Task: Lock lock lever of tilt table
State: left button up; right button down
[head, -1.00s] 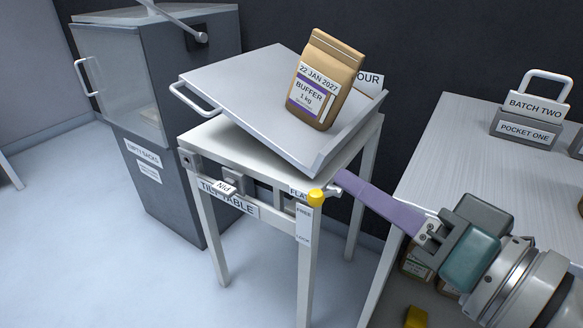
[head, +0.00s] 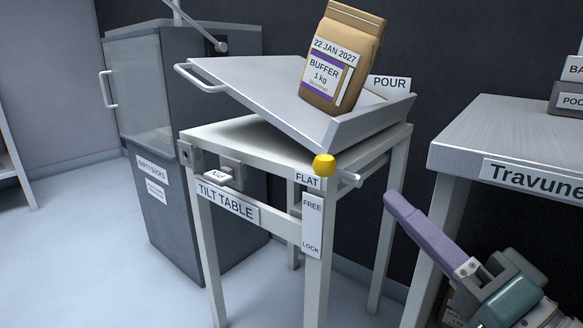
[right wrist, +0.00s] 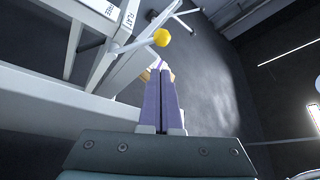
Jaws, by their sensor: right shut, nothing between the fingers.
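The tilt table (head: 252,137) is a pale frame stand with a tilted grey top tray (head: 232,72). The tray slopes down toward the right front and carries a brown buffer bag (head: 340,60). The lock lever (head: 324,165) has a yellow knob and a short grey arm at the front right corner, beside the FREE end of the FREE/LOCK label (head: 312,226). My right gripper (head: 389,196) is shut and empty, right of and below the knob, apart from it. In the right wrist view the yellow knob (right wrist: 161,37) appears just beyond the purple fingertips (right wrist: 164,68). My left gripper is out of view.
A grey cabinet (head: 140,95) labelled for empty sacks stands behind left. A bench (head: 480,130) is at the right, close to my right arm, with a grey block (head: 566,100) on top. The floor in front of the tilt table is clear.

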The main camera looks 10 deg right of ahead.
aim_at(340, 172)
jog(key=b+x, duration=0.2)
jog(key=x, duration=0.8)
jog(key=shift+f, duration=0.1)
dwell(0.3)
jog(key=shift+s+a+f+n+y+b, duration=0.1)
jog(key=shift+a+f+n+y+b, duration=0.15)
jog(key=shift+n+y+b, duration=0.35)
